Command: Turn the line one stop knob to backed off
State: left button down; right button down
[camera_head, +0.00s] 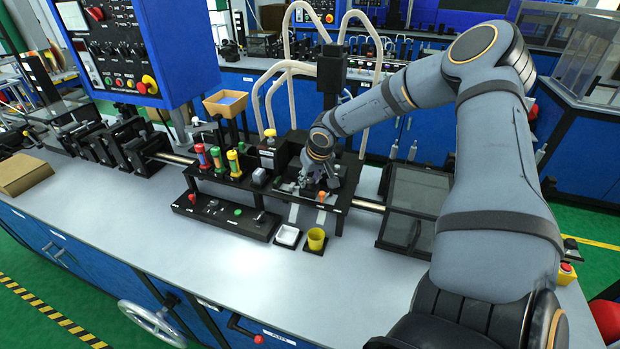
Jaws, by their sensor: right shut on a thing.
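My right gripper (309,183) reaches down from the right onto the black fixture at the middle of the bench. It is shut on a small part there, taken to be the line one stop knob; the jaws hide it and its setting cannot be read. A small orange piece (321,196) shows just right of and in front of the jaws. The black fixture (341,200) carries the parts around the gripper. My left gripper is not in view.
Red, green and yellow cylinders (217,158) stand left of the gripper. A low black control strip (225,213), a white tray (287,236) and a yellow cup (316,239) are in front. A blue control cabinet (165,40) rises at left. The front bench top is clear.

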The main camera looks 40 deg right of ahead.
jog(key=c, duration=1)
grip_release()
jog(key=v, duration=1.2)
jog(key=shift+a, duration=0.1)
